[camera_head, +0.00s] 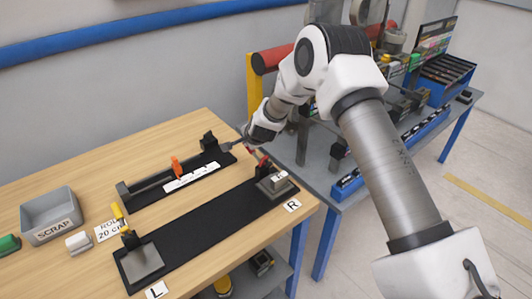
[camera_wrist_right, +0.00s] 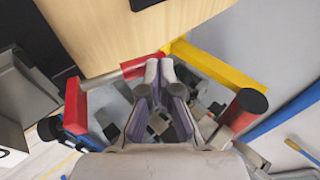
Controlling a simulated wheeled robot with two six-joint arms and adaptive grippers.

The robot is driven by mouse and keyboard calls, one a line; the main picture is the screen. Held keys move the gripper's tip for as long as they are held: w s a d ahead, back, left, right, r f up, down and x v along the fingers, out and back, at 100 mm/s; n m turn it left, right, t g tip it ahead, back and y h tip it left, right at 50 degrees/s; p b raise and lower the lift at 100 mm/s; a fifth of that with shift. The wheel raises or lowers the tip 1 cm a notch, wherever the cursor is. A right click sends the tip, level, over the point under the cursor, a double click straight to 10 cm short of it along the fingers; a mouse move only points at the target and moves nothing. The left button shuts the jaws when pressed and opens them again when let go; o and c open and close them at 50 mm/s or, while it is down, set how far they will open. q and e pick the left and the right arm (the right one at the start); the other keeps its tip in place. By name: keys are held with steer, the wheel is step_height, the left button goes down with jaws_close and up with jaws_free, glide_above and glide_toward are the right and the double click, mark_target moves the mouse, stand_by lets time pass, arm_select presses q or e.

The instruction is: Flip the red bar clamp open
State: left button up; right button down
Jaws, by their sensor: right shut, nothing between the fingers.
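The red bar clamp (camera_head: 263,161) stands at the R end of the near black fixture (camera_head: 200,232), beside a grey metal block (camera_head: 273,184). In the right wrist view, a red bar (camera_wrist_right: 76,106), apparently its lever, rises at the left of the fingers. A shorter red-and-grey piece (camera_wrist_right: 130,69) reaches toward the fingertips; I cannot tell whether it touches them. My right gripper (camera_head: 236,142) is just behind and above the clamp in the head view. In the wrist view its fingers (camera_wrist_right: 159,66) are shut and empty. My left gripper is not in view.
A yellow clamp (camera_head: 122,220) stands at the L end. The back rail carries an orange piece (camera_head: 176,166). A grey scrap bin (camera_head: 50,213) sits at left. A yellow post (camera_head: 254,88) with a red roller (camera_head: 271,59) and a crowded grey bench (camera_head: 325,185) lie to the right.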

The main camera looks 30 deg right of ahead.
steer(key=shift+w+f, duration=0.25)
steer(key=shift+f, duration=0.1)
stand_by(0.5)
steer(key=s+a+r+p, duration=0.1)
steer(key=s+r+p, duration=0.1)
steer(key=r, duration=0.4)
steer(key=s+a+r+p, duration=0.1)
steer(key=s+r+p, duration=0.1)
steer(key=r, duration=0.5)
steer(key=shift+a+r+p, duration=0.2)
steer(key=shift+a+p, duration=0.1)
steer(key=shift+p, duration=0.1)
steer(key=shift+d+f, duration=0.1)
steer(key=shift+f, duration=0.05)
